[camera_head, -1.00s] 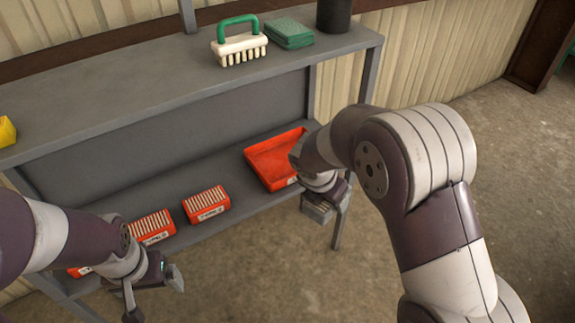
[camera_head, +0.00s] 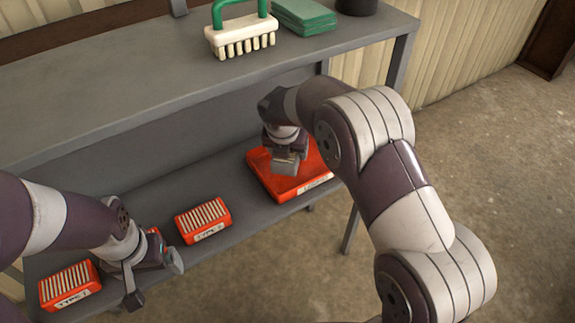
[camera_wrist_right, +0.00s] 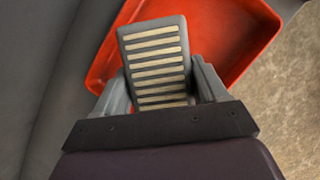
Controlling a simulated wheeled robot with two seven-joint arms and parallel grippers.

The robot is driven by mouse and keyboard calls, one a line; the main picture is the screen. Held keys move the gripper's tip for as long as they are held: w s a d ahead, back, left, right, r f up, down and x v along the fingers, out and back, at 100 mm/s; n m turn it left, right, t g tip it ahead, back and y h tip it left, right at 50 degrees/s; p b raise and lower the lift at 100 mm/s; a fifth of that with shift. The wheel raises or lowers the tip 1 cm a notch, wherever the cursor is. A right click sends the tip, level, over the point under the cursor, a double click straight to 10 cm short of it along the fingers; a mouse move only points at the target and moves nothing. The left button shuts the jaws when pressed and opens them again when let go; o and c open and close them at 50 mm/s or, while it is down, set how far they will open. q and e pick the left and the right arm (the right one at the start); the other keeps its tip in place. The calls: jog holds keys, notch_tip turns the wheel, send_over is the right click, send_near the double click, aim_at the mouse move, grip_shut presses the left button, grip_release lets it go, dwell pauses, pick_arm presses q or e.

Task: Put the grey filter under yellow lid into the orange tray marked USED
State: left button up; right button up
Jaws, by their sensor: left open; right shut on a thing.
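The grey filter (camera_wrist_right: 157,62), a block with pale ribs, is held between the fingers of my right gripper (camera_wrist_right: 155,95) in the right wrist view. In the head view the grey filter (camera_head: 287,166) shows below my right gripper (camera_head: 284,150), over the orange tray (camera_head: 262,177) on the lower shelf. The tray (camera_wrist_right: 262,22) lies behind the filter in the wrist view; I cannot tell whether they touch. The tray's front label is partly hidden by my right arm. My left gripper (camera_head: 152,282) is open and empty, in front of the lower shelf. No yellow lid is in view.
Orange filters with pale ribs stand on the lower shelf, one in the middle (camera_head: 203,220) and one at the left (camera_head: 70,286); another is mostly hidden behind my left gripper. A brush (camera_head: 240,36) and green pads (camera_head: 304,15) sit on the upper shelf.

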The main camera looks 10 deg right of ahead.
notch_tip(320, 180, down, 4)
jog(key=b, duration=0.2)
jog(key=shift+w+f+b, duration=0.1)
jog(key=shift+b, duration=0.2)
jog(key=o, duration=1.1)
